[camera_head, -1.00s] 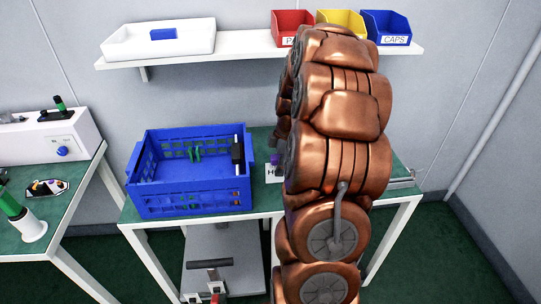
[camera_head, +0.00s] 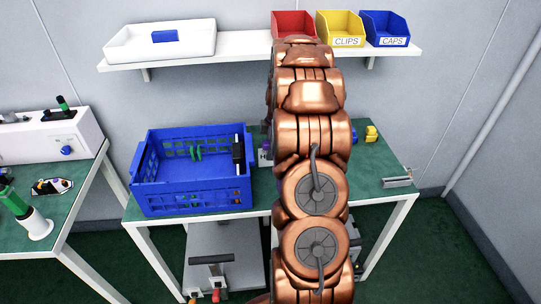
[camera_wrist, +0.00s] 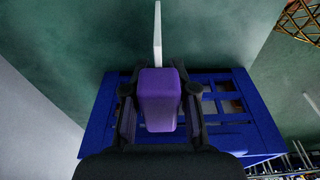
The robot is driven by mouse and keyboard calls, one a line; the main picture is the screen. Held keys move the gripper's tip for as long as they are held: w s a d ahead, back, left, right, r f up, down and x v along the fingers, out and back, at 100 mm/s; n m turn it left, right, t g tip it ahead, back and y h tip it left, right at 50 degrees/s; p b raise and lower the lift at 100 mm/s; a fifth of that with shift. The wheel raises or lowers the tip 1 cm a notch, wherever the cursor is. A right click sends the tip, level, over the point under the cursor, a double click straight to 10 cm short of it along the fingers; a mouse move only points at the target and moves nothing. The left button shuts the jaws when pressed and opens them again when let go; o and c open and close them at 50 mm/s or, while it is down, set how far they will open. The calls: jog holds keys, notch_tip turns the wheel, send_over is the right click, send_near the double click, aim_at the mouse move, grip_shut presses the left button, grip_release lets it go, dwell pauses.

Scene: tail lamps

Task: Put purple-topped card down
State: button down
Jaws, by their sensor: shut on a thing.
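In the wrist view, my gripper (camera_wrist: 158,100) is shut on the purple top (camera_wrist: 160,98) of the card. The card's thin white body (camera_wrist: 157,38) extends beyond the purple block, seen edge-on. The blue crate (camera_wrist: 100,128) shows behind the fingers in that view. In the head view, my copper-coloured arm hides the gripper and the held card. The blue crate (camera_head: 190,203) stands on the green-topped table, left of my arm.
A green item (camera_head: 196,152) and a black-and-white item (camera_head: 238,153) are at the crate. A yellow block (camera_head: 371,133) and a grey metal piece (camera_head: 398,182) lie on the table's right side. Above, a shelf (camera_head: 240,48) holds a white tray and several bins.

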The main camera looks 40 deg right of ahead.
notch_tip(320, 180, down, 2)
jog(key=shift+s+f+p, duration=0.1)
jog(key=shift+p, duration=0.3)
jog(key=shift+f, duration=0.15)
jog(key=shift+f+b, duration=0.2)
jog(key=shift+b, duration=0.1)
jog(key=c, duration=0.9)
grip_release()
jog(key=shift+r, duration=0.1)
jog(key=shift+d+r, duration=0.1)
jog(key=shift+r, duration=0.4)
jog(key=r+b, duration=0.1)
jog(key=r, duration=0.2)
jog(key=r+b, duration=0.1)
jog(key=r, duration=0.3)
jog(key=s+d+r+b, duration=0.1)
jog(key=r, duration=0.3)
jog(key=shift+d+r, duration=0.1)
